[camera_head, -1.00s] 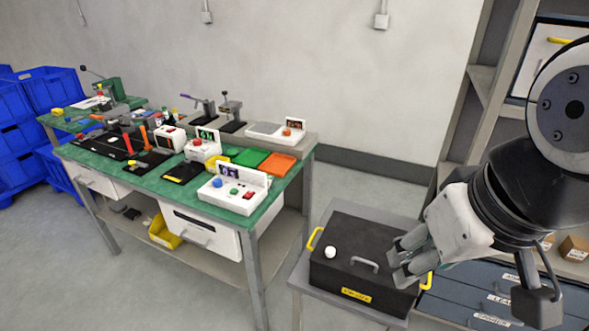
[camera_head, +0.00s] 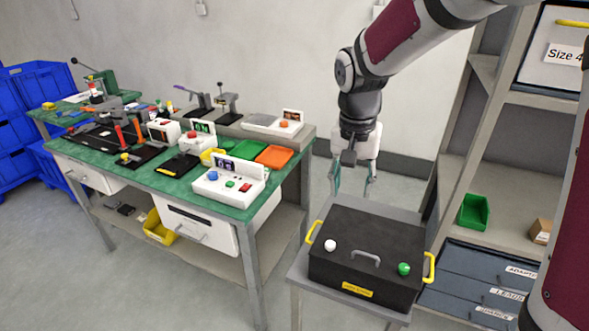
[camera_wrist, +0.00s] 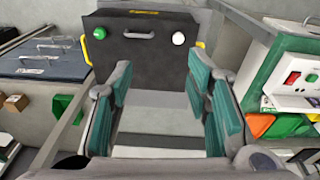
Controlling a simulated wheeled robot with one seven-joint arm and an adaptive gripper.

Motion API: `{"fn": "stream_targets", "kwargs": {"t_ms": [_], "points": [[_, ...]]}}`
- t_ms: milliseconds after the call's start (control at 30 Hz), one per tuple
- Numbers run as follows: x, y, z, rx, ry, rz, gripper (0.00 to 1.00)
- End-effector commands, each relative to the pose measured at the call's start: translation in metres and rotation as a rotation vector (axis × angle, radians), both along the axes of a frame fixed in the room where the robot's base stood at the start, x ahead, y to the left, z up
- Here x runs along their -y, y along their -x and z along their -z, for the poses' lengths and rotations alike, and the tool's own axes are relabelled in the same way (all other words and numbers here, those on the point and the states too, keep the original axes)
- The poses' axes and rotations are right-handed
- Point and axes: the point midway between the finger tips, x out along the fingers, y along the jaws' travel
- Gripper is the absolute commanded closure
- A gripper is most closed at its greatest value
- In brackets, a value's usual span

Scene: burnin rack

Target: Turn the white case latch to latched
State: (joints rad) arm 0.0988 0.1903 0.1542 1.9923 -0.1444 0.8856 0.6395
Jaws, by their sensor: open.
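The black case (camera_head: 366,258) sits on a small grey stand. A round white latch knob (camera_head: 330,245) is on the left of its lid, and a round green knob (camera_head: 404,268) is on the right. In the wrist view the case (camera_wrist: 150,55) is beyond the fingers, with the white knob (camera_wrist: 178,38) at right and the green knob (camera_wrist: 100,33) at left. My gripper (camera_head: 353,193) is open and empty, behind the case's far edge and pointing down. It touches neither knob. Which way the white latch is turned cannot be told.
A grey handle (camera_head: 366,258) stands between the knobs, and yellow handles (camera_head: 313,232) are on the case sides. A green workbench (camera_head: 165,185) with devices stands left. A shelf rack (camera_head: 500,175) with a green bin (camera_head: 474,210) and drawers stands right.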

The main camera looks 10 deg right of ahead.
Motion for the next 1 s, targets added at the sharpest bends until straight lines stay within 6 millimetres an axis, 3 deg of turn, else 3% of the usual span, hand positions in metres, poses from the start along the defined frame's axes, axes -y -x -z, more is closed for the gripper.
{"fn": "stream_targets", "kwargs": {"t_ms": [33,200,367,667,1000], "points": [[-0.001,-0.016,0.022,-0.022,-0.008,0.03,0.55],[-0.004,-0.056,0.078,-0.066,-0.032,0.132,0.55],[-0.007,-0.078,0.115,-0.09,-0.049,0.196,0.55],[-0.008,-0.084,0.141,-0.102,-0.055,0.226,0.55],[-0.006,-0.081,0.204,-0.103,-0.054,0.224,0.55]]}}
